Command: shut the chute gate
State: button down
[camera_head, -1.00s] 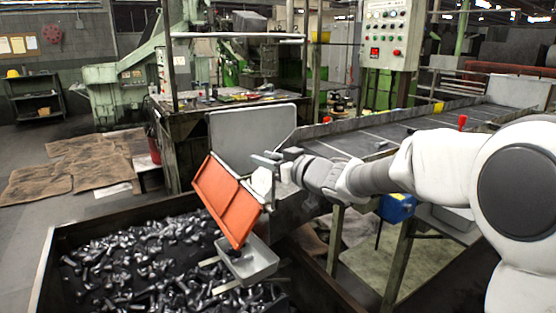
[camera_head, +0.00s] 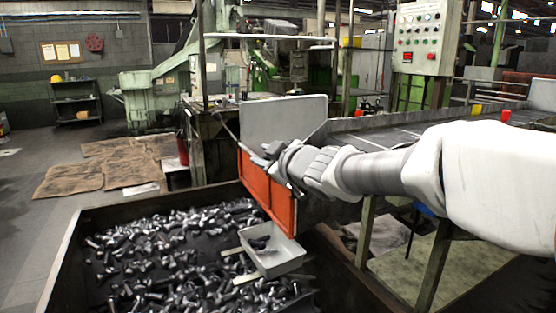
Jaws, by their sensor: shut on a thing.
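The orange chute gate (camera_head: 265,192) hangs nearly upright across the lower end of the grey chute (camera_head: 385,138). Its upper right part is hidden behind my gripper (camera_head: 270,153). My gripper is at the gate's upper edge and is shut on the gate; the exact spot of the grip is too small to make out. Whether the gate sits flush against the chute's end is hidden by my arm.
Below the gate, a small grey tray (camera_head: 292,258) sits over a large dark bin (camera_head: 62,262) of loose metal bolts. A grey upright panel (camera_head: 283,118) stands behind my gripper. A control box (camera_head: 420,36) is at the back right. Open floor lies at left.

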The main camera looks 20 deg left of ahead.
jog(key=shift+f, duration=0.2)
jog(key=c, duration=0.6)
grip_release()
jog(key=shift+r, duration=0.1)
jog(key=shift+p+v, duration=2.95)
jog(key=shift+v, duration=5.75)
jog(key=shift+s, duration=0.1)
